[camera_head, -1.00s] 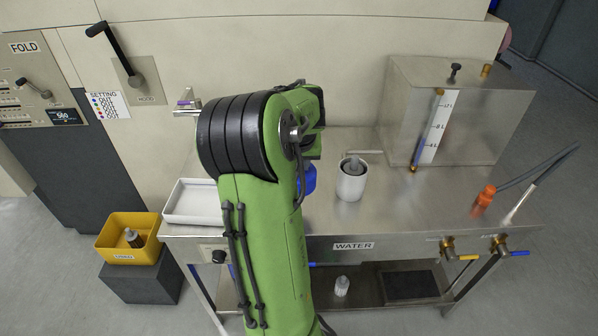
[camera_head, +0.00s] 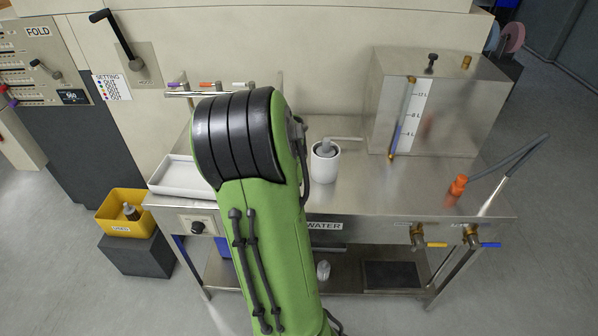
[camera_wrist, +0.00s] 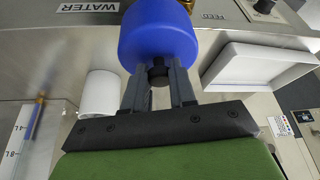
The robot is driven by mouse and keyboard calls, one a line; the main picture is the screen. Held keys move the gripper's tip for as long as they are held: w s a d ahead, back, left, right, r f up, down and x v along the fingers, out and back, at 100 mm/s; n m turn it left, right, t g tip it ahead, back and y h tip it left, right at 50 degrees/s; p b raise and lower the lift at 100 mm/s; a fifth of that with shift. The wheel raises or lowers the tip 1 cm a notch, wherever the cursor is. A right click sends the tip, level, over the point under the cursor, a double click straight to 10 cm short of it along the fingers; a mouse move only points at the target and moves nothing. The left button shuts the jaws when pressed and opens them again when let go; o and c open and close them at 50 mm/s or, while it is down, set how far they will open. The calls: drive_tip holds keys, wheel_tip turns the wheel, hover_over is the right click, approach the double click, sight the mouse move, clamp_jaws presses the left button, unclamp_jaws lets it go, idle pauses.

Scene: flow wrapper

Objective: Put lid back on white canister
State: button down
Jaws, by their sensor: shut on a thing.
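The white canister (camera_head: 325,166) stands upright on the steel bench, right of my arm in the head view. The canister also shows in the wrist view (camera_wrist: 98,94), left of my gripper. My gripper (camera_wrist: 159,78) is shut on the dark knob of a blue, round, lid-like piece (camera_wrist: 158,36), which is clear of the canister. In the head view my arm hides the gripper and the blue piece.
A white tray (camera_head: 172,174) lies on the bench at left; it also shows in the wrist view (camera_wrist: 258,68). A steel tank (camera_head: 440,105) stands at right, near an orange fitting (camera_head: 457,186). A rack with coloured tags (camera_head: 207,87) is behind my arm. Bench around the canister is mostly clear.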

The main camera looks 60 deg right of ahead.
drive_tip(key=w+a+f+n+y, duration=0.1)
drive_tip(key=w+a+f+n, duration=0.2)
drive_tip(key=a, duration=0.7)
drive_tip(key=w+a+f+n+y, duration=0.1)
drive_tip(key=w+a+f+n, duration=0.2)
drive_tip(key=w+a+f, duration=0.2)
drive_tip(key=w+a+f+n+t+y, duration=0.1)
drive_tip(key=w+a+f+n, duration=0.2)
drive_tip(key=a+f, duration=0.6)
drive_tip(key=w+a, duration=0.2)
drive_tip(key=a, duration=0.5)
drive_tip(key=shift+a+f+n, duration=0.15)
drive_tip(key=shift+a+n, duration=0.15)
drive_tip(key=shift+a, duration=0.05)
